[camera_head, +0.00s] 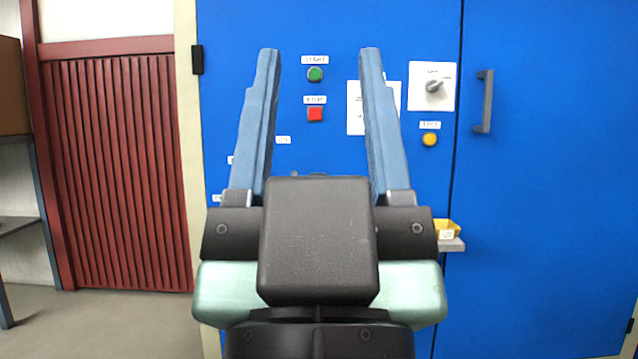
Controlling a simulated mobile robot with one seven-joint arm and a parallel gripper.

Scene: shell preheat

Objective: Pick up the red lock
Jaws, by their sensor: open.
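No red lock shows clearly in the head view. My gripper (319,50) is in the middle of the view, pointing at the cabinet front. Its two blue fingers are wide apart, with nothing held between them. The gripper body hides the lower middle of the cabinet. A small yellow tray (447,229) sits on a grey ledge (452,245) just right of the gripper body, partly hidden; its contents cannot be made out.
The cabinet front carries a green button (315,74), a yellow button (429,140), a rotary switch (434,86) and a grey door handle (484,102). A red slatted door (122,170) and a shelf rack (20,225) stand at left. Bare floor (110,325) shows at lower left.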

